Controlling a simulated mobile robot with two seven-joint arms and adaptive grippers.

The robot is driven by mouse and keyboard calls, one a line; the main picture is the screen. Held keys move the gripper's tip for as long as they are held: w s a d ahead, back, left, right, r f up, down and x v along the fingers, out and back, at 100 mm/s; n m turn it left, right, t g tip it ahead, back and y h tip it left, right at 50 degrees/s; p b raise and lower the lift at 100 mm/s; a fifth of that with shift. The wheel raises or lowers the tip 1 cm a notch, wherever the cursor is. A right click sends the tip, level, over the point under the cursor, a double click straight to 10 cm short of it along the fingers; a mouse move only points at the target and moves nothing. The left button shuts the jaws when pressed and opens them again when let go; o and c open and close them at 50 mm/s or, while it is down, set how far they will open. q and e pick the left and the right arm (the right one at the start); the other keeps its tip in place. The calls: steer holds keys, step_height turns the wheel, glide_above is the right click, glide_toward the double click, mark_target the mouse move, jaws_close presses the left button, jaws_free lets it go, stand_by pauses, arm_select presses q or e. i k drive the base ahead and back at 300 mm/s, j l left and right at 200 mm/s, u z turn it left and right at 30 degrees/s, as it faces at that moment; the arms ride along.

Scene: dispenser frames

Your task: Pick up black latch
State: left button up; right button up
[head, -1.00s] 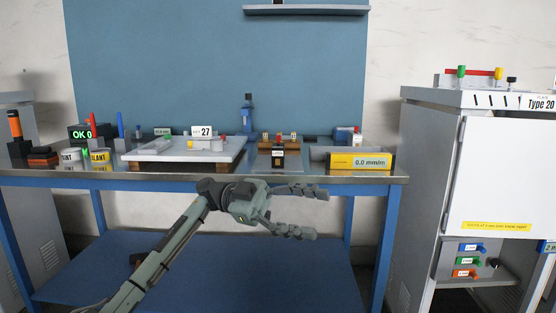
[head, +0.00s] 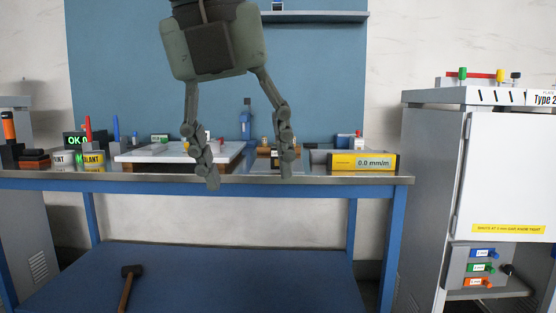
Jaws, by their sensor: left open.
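My left gripper (head: 249,174) hangs from the top of the head view, pointing down, with its two fingers spread wide and nothing between them. Its fingertips are in front of the workbench's front edge in the picture; their depth over the bench is hard to tell. A small black part with a pale label (head: 275,158), on a brown fixture, shows partly beside the right finger, which hides some of it. I cannot tell whether this is the black latch. Other small black parts are a knob (head: 507,270) on the right cabinet and a piece (head: 515,76) on its top. My right gripper is out of view.
The workbench (head: 330,181) holds a white plate (head: 140,154), a yellow display (head: 362,162), and cans and pens at the left. A hammer-like tool (head: 130,280) lies on the blue lower shelf. A grey cabinet (head: 490,180) stands at the right.

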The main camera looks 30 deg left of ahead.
mark_target(275, 165)
steer(key=i+j, duration=1.5)
steer(key=i, duration=0.15)
